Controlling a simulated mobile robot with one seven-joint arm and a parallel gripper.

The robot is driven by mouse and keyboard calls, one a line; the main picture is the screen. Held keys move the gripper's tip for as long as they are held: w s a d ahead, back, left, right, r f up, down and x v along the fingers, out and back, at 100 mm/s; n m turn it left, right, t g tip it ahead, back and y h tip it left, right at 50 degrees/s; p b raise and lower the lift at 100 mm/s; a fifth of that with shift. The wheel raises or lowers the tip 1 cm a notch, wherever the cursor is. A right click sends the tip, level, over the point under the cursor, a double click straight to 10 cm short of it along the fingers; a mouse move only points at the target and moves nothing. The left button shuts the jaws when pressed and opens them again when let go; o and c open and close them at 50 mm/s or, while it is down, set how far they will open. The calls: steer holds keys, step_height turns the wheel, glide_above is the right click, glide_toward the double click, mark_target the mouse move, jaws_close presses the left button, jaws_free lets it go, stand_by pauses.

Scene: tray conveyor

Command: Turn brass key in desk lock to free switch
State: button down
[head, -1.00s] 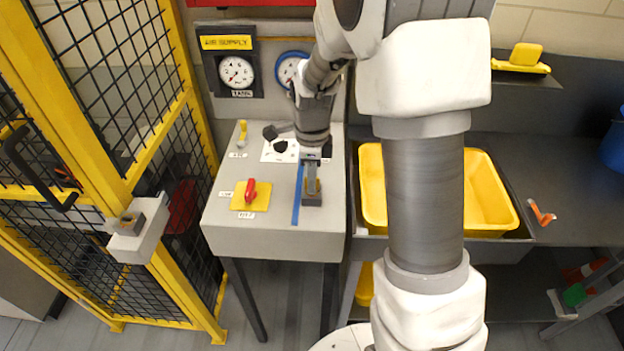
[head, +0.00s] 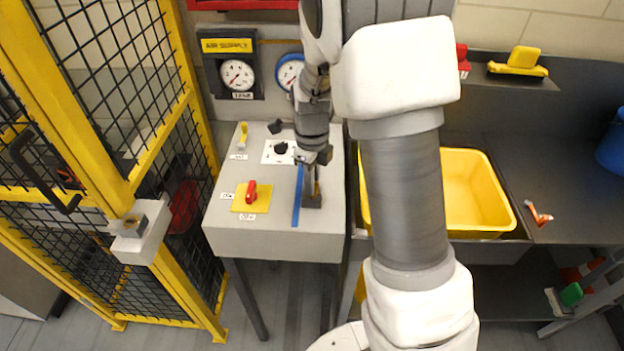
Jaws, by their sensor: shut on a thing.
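My gripper (head: 314,186) points down at the right part of the grey desk (head: 270,235). It is shut on the brass key (head: 317,188), of which only a small yellowish sliver shows between the fingers. The key is at the dark grey lock block (head: 312,202), mostly covered by my fingers. How far the key is turned cannot be told. A red switch handle (head: 252,192) stands on a yellow plate (head: 241,205) at the desk's front left, its handle pointing away from the front edge.
A blue strip (head: 297,200) lies left of the lock. A black knob (head: 281,148) on a white card and a yellow lever (head: 243,134) are farther back. Gauges (head: 237,74) stand behind. A yellow mesh fence (head: 150,155) is left, a yellow bin (head: 480,185) right.

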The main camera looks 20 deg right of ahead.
steer(key=shift+s+m+p, duration=0.1)
steer(key=shift+m+p, duration=0.2)
steer(key=shift+m, duration=0.4)
steer(key=shift+m+p, duration=0.4)
steer(key=shift+m, duration=0.1)
steer(key=shift+f+m+p, duration=0.1)
steer(key=shift+m+p, duration=0.45)
steer(key=shift+m, duration=0.25)
steer(key=shift+m+p, duration=1.35)
steer(key=shift+m, duration=0.15)
steer(key=shift+m+p, duration=1.7)
steer(key=shift+p, duration=0.15)
steer(key=shift+m+p, duration=1.25)
steer(key=shift+m, duration=0.05)
